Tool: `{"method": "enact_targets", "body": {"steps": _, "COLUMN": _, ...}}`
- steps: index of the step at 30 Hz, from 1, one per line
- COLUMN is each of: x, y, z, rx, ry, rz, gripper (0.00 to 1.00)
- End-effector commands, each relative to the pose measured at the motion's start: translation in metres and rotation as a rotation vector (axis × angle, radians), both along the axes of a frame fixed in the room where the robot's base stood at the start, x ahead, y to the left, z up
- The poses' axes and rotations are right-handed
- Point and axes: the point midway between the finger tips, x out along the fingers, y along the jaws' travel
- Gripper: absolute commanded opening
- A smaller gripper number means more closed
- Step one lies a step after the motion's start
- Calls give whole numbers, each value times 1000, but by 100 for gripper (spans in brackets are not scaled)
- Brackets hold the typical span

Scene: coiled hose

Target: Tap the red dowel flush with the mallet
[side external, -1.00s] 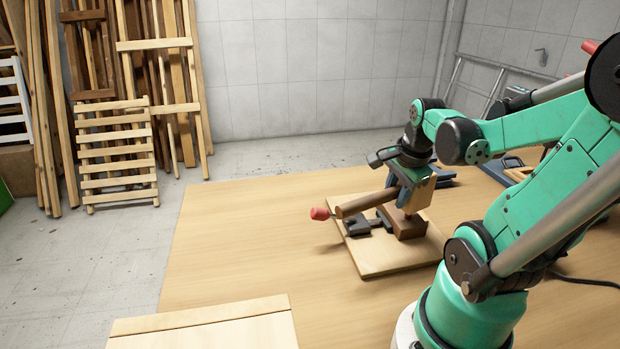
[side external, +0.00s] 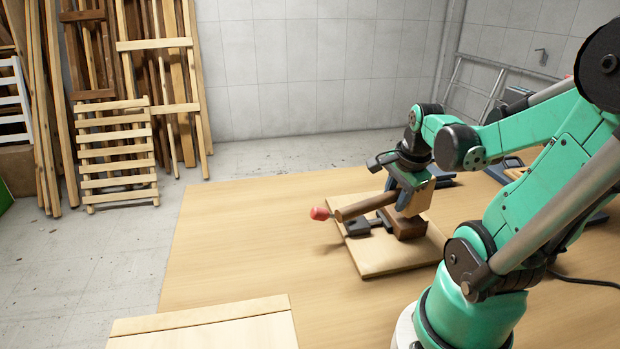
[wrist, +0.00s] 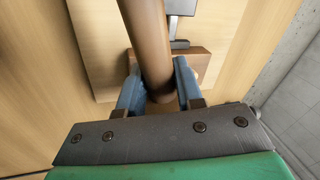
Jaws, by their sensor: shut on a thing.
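My gripper (side external: 398,197) is shut on a brown round handle (side external: 362,206), which I take to be the mallet's. The handle also shows between both fingers in the wrist view (wrist: 148,40). It slants down to the left in the side view. A pale wooden block (side external: 421,197), perhaps the mallet head, is at the gripper's right, above a brown block (side external: 409,226) on a light board (side external: 386,262). A red cylinder (side external: 319,213) on a thin rod sticks out left of a dark clamp (side external: 358,227). I cannot tell whether it is the dowel; no other red peg shows.
The board lies on a wide wooden table (side external: 240,240) with free room to its left. A pale panel (side external: 205,328) is at the front left. Blue-grey tools (side external: 503,168) lie at the back right. Timber racks (side external: 118,155) stand beyond the table.

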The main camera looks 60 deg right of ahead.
Motion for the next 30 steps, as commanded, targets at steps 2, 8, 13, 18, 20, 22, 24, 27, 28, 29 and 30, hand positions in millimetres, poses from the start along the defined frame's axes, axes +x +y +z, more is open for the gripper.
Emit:
{"method": "enact_targets", "body": {"steps": 2, "x": 0, "y": 0, "z": 8, "rx": -1, "ry": 0, "rz": 0, "gripper": 0}}
{"method": "enact_targets", "body": {"steps": 8, "x": 0, "y": 0, "z": 15, "rx": 0, "ry": 0, "rz": 0, "gripper": 0}}
{"method": "enact_targets", "body": {"steps": 13, "x": 0, "y": 0, "z": 15, "rx": 0, "ry": 0, "rz": 0, "gripper": 0}}
{"method": "enact_targets", "body": {"steps": 18, "x": 0, "y": 1, "z": 15, "rx": -1, "ry": 0, "rz": 0, "gripper": 0}}
{"method": "enact_targets", "body": {"steps": 20, "x": 0, "y": 1, "z": 15, "rx": -1, "ry": 0, "rz": 0, "gripper": 0}}
{"method": "enact_targets", "body": {"steps": 22, "x": 0, "y": 1, "z": 15, "rx": -1, "ry": 0, "rz": 0, "gripper": 0}}
{"method": "enact_targets", "body": {"steps": 24, "x": 0, "y": 1, "z": 15, "rx": -1, "ry": 0, "rz": 0, "gripper": 0}}
{"method": "enact_targets", "body": {"steps": 27, "x": 0, "y": 1, "z": 14, "rx": -1, "ry": 0, "rz": 0, "gripper": 0}}
{"method": "enact_targets", "body": {"steps": 28, "x": 0, "y": 1, "z": 13, "rx": -1, "ry": 0, "rz": 0, "gripper": 0}}
{"method": "enact_targets", "body": {"steps": 29, "x": 0, "y": 1, "z": 12, "rx": -1, "ry": 0, "rz": 0, "gripper": 0}}
{"method": "enact_targets", "body": {"steps": 30, "x": 0, "y": 1, "z": 8, "rx": 0, "ry": 0, "rz": 0, "gripper": 0}}
